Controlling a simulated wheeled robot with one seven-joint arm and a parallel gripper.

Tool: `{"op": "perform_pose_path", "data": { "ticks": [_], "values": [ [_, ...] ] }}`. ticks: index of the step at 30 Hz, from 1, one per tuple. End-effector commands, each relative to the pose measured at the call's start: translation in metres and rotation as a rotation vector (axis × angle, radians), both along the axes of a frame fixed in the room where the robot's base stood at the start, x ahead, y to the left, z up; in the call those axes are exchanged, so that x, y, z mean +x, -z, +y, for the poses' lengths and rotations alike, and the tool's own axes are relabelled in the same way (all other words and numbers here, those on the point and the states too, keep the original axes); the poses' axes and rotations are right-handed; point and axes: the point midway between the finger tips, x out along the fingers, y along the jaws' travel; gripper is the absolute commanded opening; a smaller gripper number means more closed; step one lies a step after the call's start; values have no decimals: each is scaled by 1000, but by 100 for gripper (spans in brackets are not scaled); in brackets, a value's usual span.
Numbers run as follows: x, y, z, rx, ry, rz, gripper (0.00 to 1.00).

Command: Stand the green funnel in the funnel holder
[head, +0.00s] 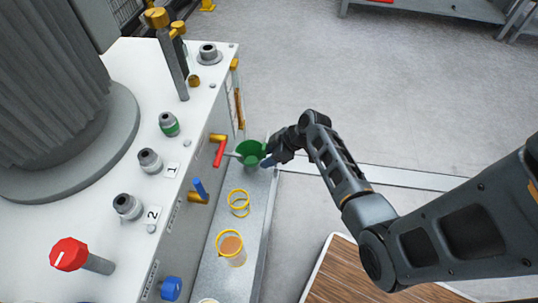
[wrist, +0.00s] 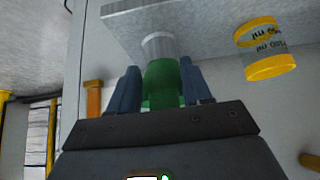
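The green funnel (head: 251,152) is by the far end of the narrow grey ledge, its wide mouth facing up in the head view. My gripper (head: 268,160) reaches it from the right. In the wrist view, the green funnel (wrist: 162,82) lies between my two blue-grey fingers (wrist: 163,88), which look closed on its sides. A pale grey cylinder (wrist: 158,46), seemingly the funnel holder, sits at the ledge right against the funnel's narrow end. I cannot tell whether the funnel is inside it or just above it.
A clear cup with yellow rims (head: 239,204) stands nearer on the ledge (head: 213,262); it also shows in the wrist view (wrist: 265,49). Another cup with brown contents (head: 231,250) is nearer still. A red handle (head: 220,153) and a blue handle (head: 200,188) jut from the cabinet.

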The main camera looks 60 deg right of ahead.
Motion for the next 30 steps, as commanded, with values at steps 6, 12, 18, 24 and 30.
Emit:
{"op": "perform_pose_path", "data": {
  "ticks": [6, 12, 18, 24, 30],
  "values": [
    [0, 0, 0, 0, 0, 0, 67],
    [0, 0, 0, 0, 0, 0, 67],
    [-10, -15, -4, -1, 2, 0, 67],
    [-28, -42, -10, -2, 1, -1, 67],
    [-39, -60, -15, -1, 0, -1, 67]
  ]
}}
